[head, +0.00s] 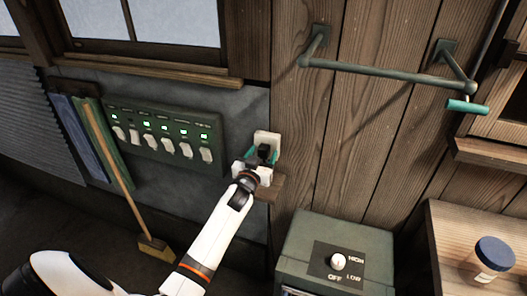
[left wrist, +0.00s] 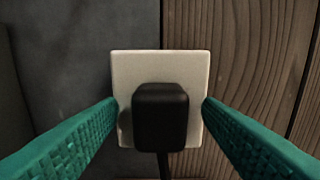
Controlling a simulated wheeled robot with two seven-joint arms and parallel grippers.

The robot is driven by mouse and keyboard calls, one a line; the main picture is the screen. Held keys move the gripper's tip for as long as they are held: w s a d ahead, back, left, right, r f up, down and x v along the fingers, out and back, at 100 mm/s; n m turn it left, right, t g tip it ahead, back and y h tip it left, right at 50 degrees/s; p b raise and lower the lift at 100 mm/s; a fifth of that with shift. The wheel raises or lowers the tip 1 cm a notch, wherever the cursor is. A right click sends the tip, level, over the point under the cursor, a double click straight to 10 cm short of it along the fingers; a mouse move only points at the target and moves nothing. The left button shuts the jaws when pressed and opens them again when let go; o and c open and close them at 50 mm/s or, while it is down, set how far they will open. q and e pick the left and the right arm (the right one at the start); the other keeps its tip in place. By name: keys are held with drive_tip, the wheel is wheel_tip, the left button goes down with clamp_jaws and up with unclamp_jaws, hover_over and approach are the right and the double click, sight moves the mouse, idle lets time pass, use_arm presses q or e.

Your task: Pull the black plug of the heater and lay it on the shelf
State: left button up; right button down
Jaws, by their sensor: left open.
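The black plug (head: 264,151) sits in a pale socket plate (head: 267,136) on the wall. In the left wrist view the plug (left wrist: 160,115) stands out from the plate (left wrist: 160,64), and its dark cord runs down out of the picture. My left gripper (head: 262,157) is open, its teal fingers on either side of the plug with a gap on each side; they also show in the left wrist view (left wrist: 160,104). A small wooden shelf (head: 273,189) is just below the socket, partly hidden by my left wrist. My right gripper is not in view.
A green heater box (head: 302,233) with a white knob stands below right. A switch panel (head: 150,137) with green lights and a broom (head: 122,172) are at left. A metal rail (head: 385,72) is at upper right. A jar (head: 490,260) stands on a wooden top (head: 443,240).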

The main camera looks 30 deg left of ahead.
sight(262, 155)
use_arm(q)
clamp_jaws()
drive_tip(key=shift+s, duration=0.25)
drive_tip(key=shift+p+v, duration=1.15)
drive_tip(key=shift+v, duration=0.75)
drive_tip(key=shift+p+v, duration=0.35)
drive_tip(key=shift+v, duration=0.45)
